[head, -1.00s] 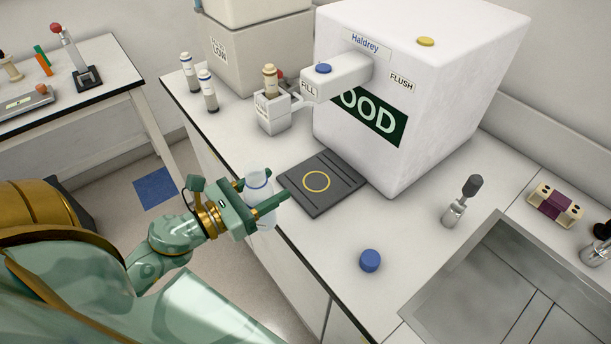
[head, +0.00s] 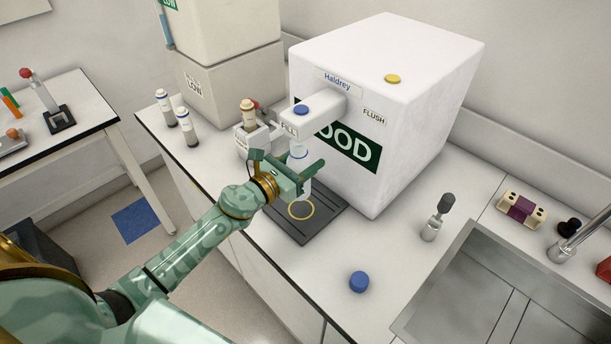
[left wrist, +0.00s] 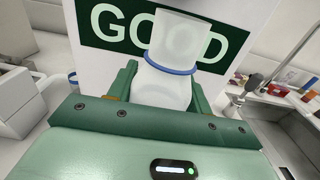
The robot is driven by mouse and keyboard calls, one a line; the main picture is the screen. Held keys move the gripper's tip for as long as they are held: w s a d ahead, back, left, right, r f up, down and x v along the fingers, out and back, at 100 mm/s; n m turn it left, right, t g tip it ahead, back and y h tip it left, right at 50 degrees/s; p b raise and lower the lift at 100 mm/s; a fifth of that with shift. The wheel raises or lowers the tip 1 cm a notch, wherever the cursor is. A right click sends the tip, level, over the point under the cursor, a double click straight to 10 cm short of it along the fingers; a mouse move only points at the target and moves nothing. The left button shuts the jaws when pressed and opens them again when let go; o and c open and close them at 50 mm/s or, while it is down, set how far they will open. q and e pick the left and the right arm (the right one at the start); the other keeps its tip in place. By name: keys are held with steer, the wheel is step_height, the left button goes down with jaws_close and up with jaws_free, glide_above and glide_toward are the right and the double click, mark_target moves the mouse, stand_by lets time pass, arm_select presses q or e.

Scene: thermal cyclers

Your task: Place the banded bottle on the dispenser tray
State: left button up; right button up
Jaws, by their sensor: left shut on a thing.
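The banded bottle (head: 299,157) is whitish and translucent, open at the top, with a blue band. My left gripper (head: 306,178) is shut on it and holds it upright, just below the dispenser's FILL arm (head: 322,107). The left wrist view shows the bottle (left wrist: 168,85) between the gripper's fingers (left wrist: 160,92). The dark dispenser tray (head: 322,219) with a yellow ring lies below the bottle, which appears to be above it. My right gripper is not in view.
The white dispenser (head: 420,90) stands behind the tray. A blue cap (head: 359,282) lies on the counter to the right, with a grey-topped tool (head: 437,218) and a sink (head: 480,290) beyond. Two capped vials (head: 187,127) stand at the left.

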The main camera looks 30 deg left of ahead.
arm_select(q)
step_height(320, 180, down, 3)
steer(key=shift+w+f+b, duration=0.1)
steer(key=shift+f+b, duration=0.1)
steer(key=shift+b, duration=1.05)
step_height(320, 180, down, 4)
steer(key=shift+r+b, duration=0.2)
steer(key=shift+b, duration=0.95)
steer(key=shift+w+d+f, duration=0.1)
steer(key=shift+w, duration=0.1)
steer(key=shift+f, duration=0.1)
steer(key=o, duration=1)
